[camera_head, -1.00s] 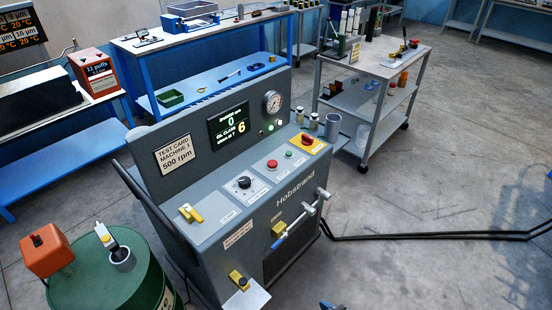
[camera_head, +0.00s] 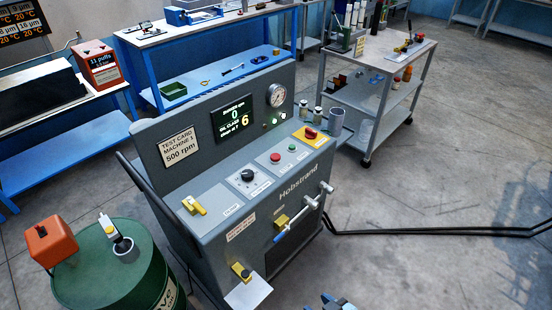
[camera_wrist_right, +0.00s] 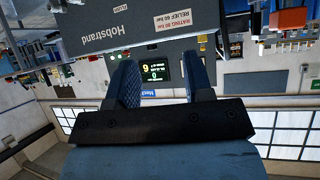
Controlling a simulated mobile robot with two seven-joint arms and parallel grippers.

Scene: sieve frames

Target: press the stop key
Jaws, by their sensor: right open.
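The grey Hobstrand test machine (camera_head: 196,208) stands in the middle of the head view. On its sloping panel are a red round button (camera_head: 275,157), a green button (camera_head: 292,147) beside it, and a red knob on a yellow plate (camera_head: 310,133). The small key labels are too blurred to read. My right gripper (camera_head: 330,303) just shows at the bottom edge, in front of the machine and apart from the panel. In the right wrist view my right gripper (camera_wrist_right: 162,82) is open and empty, with the machine's lettered front (camera_wrist_right: 130,28) beyond it. My left gripper is not in view.
A blue-handled valve lever (camera_head: 295,225) and a small shelf (camera_head: 248,290) jut from the machine's front. A green drum (camera_head: 110,285) stands at left. A trolley (camera_head: 350,95) stands behind at right. Black hoses (camera_head: 430,231) cross the otherwise open floor.

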